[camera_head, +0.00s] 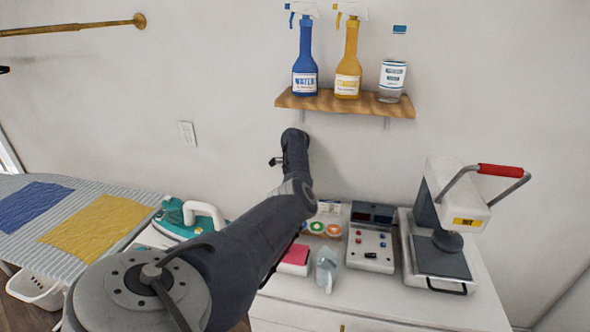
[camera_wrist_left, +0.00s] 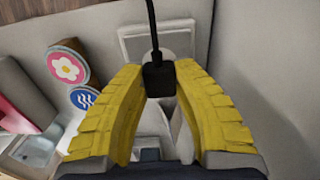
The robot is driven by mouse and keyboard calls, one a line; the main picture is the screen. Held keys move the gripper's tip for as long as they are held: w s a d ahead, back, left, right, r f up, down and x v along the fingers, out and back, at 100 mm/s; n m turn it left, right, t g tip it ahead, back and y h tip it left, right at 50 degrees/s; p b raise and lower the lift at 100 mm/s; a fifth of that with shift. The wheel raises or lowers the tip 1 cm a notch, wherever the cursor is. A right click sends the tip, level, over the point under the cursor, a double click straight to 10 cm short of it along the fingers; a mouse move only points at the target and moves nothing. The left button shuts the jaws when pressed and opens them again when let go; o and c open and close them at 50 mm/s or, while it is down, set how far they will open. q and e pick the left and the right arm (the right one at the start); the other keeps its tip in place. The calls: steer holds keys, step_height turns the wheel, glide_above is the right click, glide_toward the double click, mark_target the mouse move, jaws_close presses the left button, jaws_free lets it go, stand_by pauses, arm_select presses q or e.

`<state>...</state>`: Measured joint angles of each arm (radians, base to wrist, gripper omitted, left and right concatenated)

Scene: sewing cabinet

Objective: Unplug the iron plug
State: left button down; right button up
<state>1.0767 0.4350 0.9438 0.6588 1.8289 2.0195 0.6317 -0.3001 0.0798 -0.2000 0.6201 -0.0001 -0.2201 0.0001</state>
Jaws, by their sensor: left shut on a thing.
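My left arm reaches up across the middle of the head view toward the wall; its wrist end hides the gripper's fingertips there. In the left wrist view, the left gripper (camera_wrist_left: 158,70) has its yellow-padded fingers shut on a small black plug (camera_wrist_left: 158,82). A black cord (camera_wrist_left: 152,25) runs upward from it. A pale square wall plate (camera_wrist_left: 137,44) lies behind the plug; I cannot tell if the plug still touches it. The teal and white iron (camera_head: 178,219) stands at the left in the head view. My right gripper is not in view.
A wall outlet (camera_head: 187,134) is bare. A shelf (camera_head: 345,104) with bottles hangs above the arm. The white cabinet (camera_head: 340,312) holds a heat press (camera_head: 440,258), a control box (camera_head: 370,249) and small items. A striped ironing board (camera_head: 85,235) is at left.

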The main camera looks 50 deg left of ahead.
arm_select(q)
steer(key=shift+r, duration=1.65)
steer(key=shift+r, duration=0.15)
steer(key=shift+a, duration=0.1)
